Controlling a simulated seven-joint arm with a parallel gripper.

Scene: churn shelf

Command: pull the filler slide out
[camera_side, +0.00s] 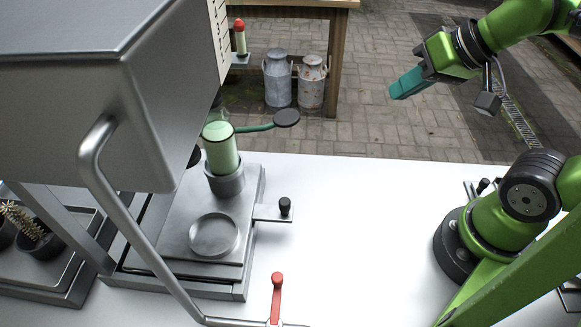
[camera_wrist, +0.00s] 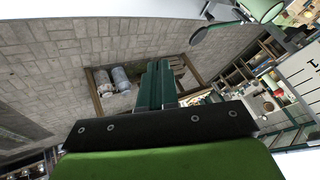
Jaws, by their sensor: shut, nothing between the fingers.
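The filler slide (camera_side: 215,205) is a flat grey metal plate with a round shallow recess (camera_side: 214,235), lying in the base of the machine on the white table. A side tab with a black knob (camera_side: 285,206) sticks out from its right edge. A cup (camera_side: 226,181) stands at the plate's back under a pale green cylinder (camera_side: 221,148). My gripper (camera_side: 397,93) has teal fingers, is shut and empty, and is raised well away from the knob, up and to the right. The fingers also show in the wrist view (camera_wrist: 157,75); the slide is not recognisable there.
A large grey hopper (camera_side: 80,90) overhangs the left side, with a bent metal bar in front. A green lever with a dark round pad (camera_side: 287,118) juts right above the slide. A red-handled valve (camera_side: 277,285) is at the front. The table (camera_side: 360,230) right of the knob is clear.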

